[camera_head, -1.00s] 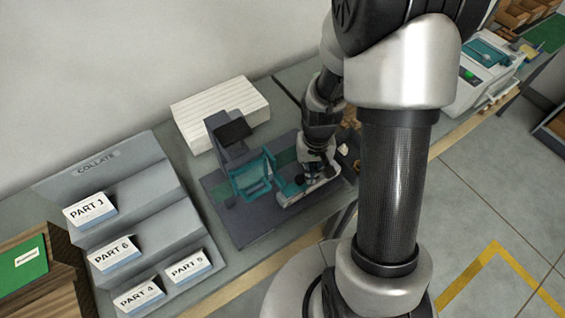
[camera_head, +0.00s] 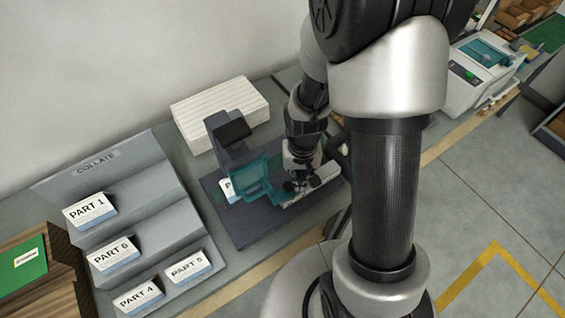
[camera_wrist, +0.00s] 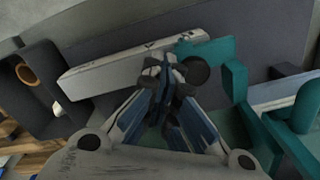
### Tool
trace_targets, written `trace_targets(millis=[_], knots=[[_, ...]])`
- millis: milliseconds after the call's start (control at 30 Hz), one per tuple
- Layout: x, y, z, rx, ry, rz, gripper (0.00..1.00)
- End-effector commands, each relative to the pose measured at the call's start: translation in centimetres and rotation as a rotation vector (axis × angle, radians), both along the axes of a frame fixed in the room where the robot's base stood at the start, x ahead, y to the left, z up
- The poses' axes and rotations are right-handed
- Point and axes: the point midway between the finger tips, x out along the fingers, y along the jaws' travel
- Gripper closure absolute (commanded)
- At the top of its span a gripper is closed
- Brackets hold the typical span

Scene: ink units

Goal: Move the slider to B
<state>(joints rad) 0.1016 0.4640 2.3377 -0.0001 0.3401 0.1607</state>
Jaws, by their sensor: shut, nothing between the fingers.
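The slider unit is a dark machine with a teal frame (camera_head: 258,178) and a pale rail (camera_head: 318,188) along its right front. In the wrist view the pale rail (camera_wrist: 115,72) bears small dark marks, too small to read. A teal piece (camera_wrist: 205,47) and a round dark knob (camera_wrist: 195,71) sit at its right end. My gripper (camera_head: 297,186) is down at the rail. In the wrist view my gripper (camera_wrist: 166,70) is shut and empty, its tips just left of the knob. I cannot tell whether they touch it. The fingers hide part of the rail.
A grey collate rack (camera_head: 150,150) with labelled part stacks stands at the left. A white ribbed stack (camera_head: 225,105) is behind the machine. A dark post (camera_head: 228,135) rises at the machine's back. A pale printer-like unit (camera_head: 480,75) stands far right.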

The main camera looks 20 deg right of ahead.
Motion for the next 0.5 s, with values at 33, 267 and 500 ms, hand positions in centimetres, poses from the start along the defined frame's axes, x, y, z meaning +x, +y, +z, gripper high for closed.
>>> trace_targets(millis=[33, 267, 500], knots=[[-0.05, 0.24, 0.01, 0.000, 0.000, 0.001, 1.00], [-0.20, 0.74, 0.02, 0.000, -0.001, 0.001, 1.00], [-0.03, 0.09, 0.00, 0.000, 0.000, -0.002, 1.00]])
